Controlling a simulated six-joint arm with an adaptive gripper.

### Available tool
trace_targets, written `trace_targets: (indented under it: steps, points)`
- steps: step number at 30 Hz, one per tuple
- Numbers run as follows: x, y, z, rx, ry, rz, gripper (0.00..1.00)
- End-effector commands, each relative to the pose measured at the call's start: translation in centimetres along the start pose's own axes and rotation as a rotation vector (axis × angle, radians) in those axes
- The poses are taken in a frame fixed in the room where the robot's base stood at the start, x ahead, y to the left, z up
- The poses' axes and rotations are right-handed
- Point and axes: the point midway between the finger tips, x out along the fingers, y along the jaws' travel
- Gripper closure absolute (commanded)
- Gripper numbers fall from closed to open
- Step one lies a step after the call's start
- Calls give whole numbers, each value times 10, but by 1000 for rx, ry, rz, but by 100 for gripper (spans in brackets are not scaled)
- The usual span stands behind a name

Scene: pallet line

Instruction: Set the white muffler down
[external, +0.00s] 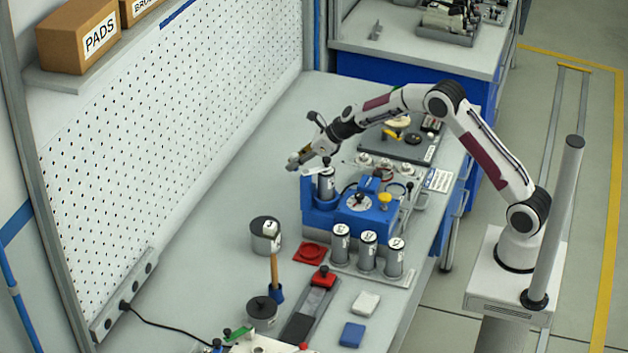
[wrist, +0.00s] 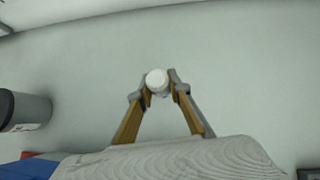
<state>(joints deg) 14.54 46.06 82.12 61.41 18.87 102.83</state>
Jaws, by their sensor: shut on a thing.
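The white muffler (wrist: 157,79) is a small, round, white piece between the fingertips of my gripper (wrist: 160,90) in the wrist view. The gripper is shut on it, with one yellow-brown finger on each side. Pale grey bench surface shows beyond it, and the muffler is held in the air. In the external view my gripper (external: 298,160) is above the bench, up and left of the blue fixture (external: 360,222). The muffler is too small to make out there.
A grey cylinder (external: 326,185) stands in the blue fixture close below my gripper. Several similar cylinders stand in a rack (external: 372,274) in front. A perforated wall panel (external: 170,130) rises at the left. Bare bench (external: 235,190) lies between panel and fixture.

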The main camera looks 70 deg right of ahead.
Motion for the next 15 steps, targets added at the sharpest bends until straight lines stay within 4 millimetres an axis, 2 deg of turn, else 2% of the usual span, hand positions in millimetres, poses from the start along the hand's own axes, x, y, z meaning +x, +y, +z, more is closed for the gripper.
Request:
trace_targets:
  steps: [5,15]
  points:
    - [2,0,-2,0,0,0,100]
    - [21,0,-21,2,1,0,100]
